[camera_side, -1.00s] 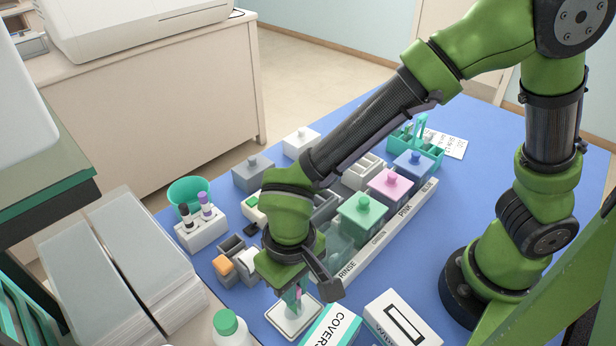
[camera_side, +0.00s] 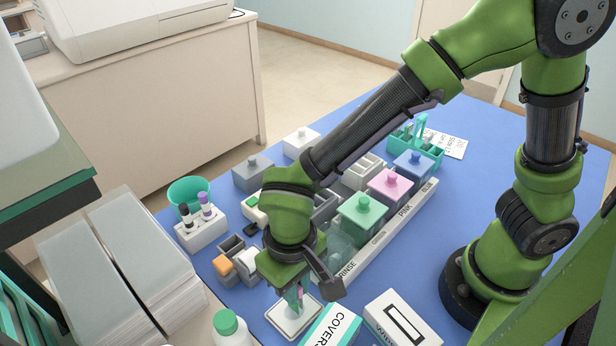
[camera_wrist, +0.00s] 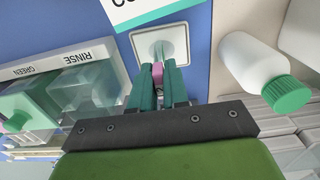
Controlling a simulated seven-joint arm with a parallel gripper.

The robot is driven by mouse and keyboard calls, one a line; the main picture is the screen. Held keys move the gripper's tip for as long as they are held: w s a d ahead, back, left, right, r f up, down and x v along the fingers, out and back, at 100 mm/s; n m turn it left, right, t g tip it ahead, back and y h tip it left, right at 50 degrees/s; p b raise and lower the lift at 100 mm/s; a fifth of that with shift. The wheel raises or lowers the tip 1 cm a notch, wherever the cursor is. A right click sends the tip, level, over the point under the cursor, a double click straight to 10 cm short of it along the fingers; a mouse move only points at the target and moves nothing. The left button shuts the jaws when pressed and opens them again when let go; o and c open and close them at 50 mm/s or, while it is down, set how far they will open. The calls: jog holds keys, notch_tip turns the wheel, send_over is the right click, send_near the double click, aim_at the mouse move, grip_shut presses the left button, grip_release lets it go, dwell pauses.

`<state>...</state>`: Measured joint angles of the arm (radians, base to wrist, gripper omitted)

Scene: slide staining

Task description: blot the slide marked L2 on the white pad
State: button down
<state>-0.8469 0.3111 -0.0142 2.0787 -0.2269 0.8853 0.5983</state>
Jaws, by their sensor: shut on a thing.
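My gripper (camera_side: 297,298) points down over the white pad (camera_side: 288,329) at the front of the blue table. Its green fingers, also seen in the wrist view (camera_wrist: 159,76), are shut on a slide. The slide's pink end (camera_wrist: 157,69) shows between the fingertips, and its clear glass is faint against the pad. I cannot read a mark on the slide. The white pad (camera_wrist: 178,36) in the wrist view is square with a thin grey border. The slide's lower end is over the pad; I cannot tell whether it touches.
The coverslip box (camera_side: 331,329) is close right of the pad, beside a white box (camera_side: 402,320). A green-capped bottle (camera_side: 229,328) stands to the left. The clear rinse jar and green (camera_side: 361,216), pink (camera_side: 390,185) and blue (camera_side: 414,164) lidded jars stand behind.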

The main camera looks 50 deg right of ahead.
jog(key=shift+w+r, duration=0.1)
jog(key=shift+r, duration=2.85)
jog(key=shift+r, duration=0.1)
jog(key=shift+a+r, duration=0.1)
jog(key=shift+r, duration=0.25)
notch_tip(320, 180, up, 11)
jog(key=w+d, duration=0.7)
jog(key=d, duration=0.6)
jog(key=w+d, duration=0.6)
jog(key=d, duration=0.7)
jog(key=shift+d+f, duration=0.15)
jog(key=shift+f, duration=2.6)
